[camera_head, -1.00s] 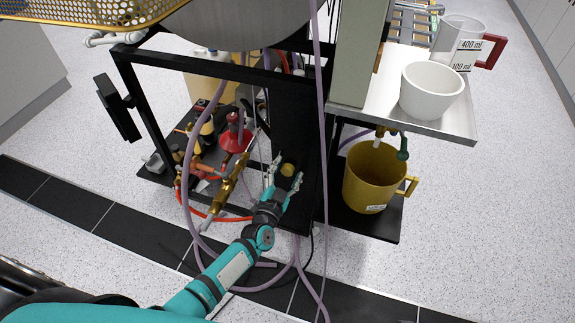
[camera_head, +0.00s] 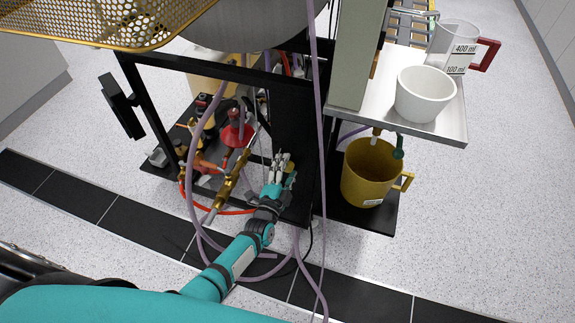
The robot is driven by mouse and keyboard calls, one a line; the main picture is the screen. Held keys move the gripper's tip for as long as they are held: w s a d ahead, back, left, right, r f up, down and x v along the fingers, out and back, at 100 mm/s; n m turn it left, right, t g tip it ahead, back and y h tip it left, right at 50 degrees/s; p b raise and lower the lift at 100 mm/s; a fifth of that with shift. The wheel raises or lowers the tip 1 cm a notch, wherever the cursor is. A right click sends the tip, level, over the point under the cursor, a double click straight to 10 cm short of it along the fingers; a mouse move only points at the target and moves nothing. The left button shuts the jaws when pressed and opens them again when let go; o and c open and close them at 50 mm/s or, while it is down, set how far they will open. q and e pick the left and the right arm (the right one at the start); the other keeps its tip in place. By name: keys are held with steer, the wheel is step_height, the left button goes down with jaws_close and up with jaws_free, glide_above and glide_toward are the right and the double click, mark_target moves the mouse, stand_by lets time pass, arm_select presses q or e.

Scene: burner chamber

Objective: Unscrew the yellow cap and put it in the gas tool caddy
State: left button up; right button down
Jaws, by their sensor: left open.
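My left gripper (camera_head: 283,158) reaches in from the bottom of the head view, in front of the dark upright panel (camera_head: 292,120) of the cart. Its fingers are open and point up and away from me. I cannot make out the yellow cap now; it may be hidden at the fingers. Small brass, black and orange fittings (camera_head: 197,150) lie at the left of the lower shelf. I cannot tell which part there is the gas tool caddy. My right gripper is not in view.
Purple hoses (camera_head: 189,180) hang in loops left of my arm and past the panel. A brass valve assembly (camera_head: 228,188) and a red flask-shaped part (camera_head: 236,132) are close to the left. A yellow mug (camera_head: 368,175) stands on the right shelf under a steel tray (camera_head: 448,128).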

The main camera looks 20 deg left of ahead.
arm_select(q)
steer(key=m+p, duration=0.1)
steer(key=m, duration=0.3)
steer(key=shift+r, duration=0.2)
steer(key=m, duration=0.2)
steer(key=shift+f+m, duration=0.1)
steer(key=shift+m, duration=1.4)
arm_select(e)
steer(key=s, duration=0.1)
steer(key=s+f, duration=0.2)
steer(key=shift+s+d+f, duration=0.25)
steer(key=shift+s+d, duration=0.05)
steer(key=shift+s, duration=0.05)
arm_select(q)
steer(key=shift+c, duration=0.4)
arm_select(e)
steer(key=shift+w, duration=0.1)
arm_select(q)
steer(key=c, duration=0.5)
jaws_close()
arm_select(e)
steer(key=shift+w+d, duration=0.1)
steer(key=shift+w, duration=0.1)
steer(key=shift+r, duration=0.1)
